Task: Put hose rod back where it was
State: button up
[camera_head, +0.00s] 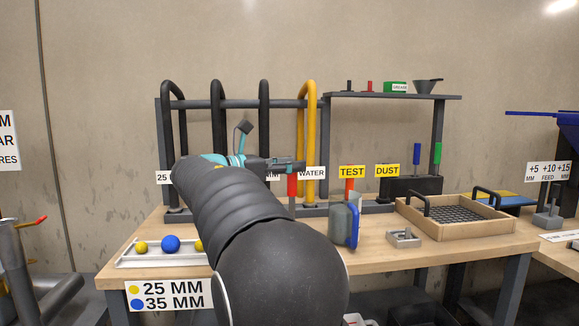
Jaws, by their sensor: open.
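A dark rack (285,104) at the back of the workbench holds three black hoses (218,125) and a yellow hose (311,130), bent over at the top. I cannot tell which thing is the hose rod. My arm reaches forward over the bench, and my gripper (301,166) is open before the rack, near the yellow hose and the WATER label (313,173). A red upright piece (292,186) shows just below the gripper; I cannot tell if they touch. No held thing is visible. My arm hides part of the rack and bench.
A white tray (150,262) with yellow and blue balls lies at the front left. A shelf (390,96) is above. Bare bench lies in front.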

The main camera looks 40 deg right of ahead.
jog(key=w+a, duration=0.2)
jog(key=a, duration=1)
jog(key=shift+s, duration=0.1)
jog(key=s+a+f+m+t+y, duration=0.2)
jog(key=s+f+m+y, duration=0.15)
jog(key=s+f, duration=0.35)
jog(key=s+a+f+m+t+y, duration=0.25)
jog(key=s+f+y, duration=0.3)
jog(key=f, duration=0.35)
jog(key=s+a+f+m+t+y, duration=0.4)
jog(key=s+a+f+m+y, duration=0.4)
jog(key=a+f, duration=0.6)
jog(key=s+m, duration=0.2)
jog(key=s, duration=0.1)
jog(key=shift+a+y, duration=0.25)
jog(key=shift+y, duration=0.15)
jog(key=shift+s, duration=0.1)
jog(key=shift+c, duration=0.4)
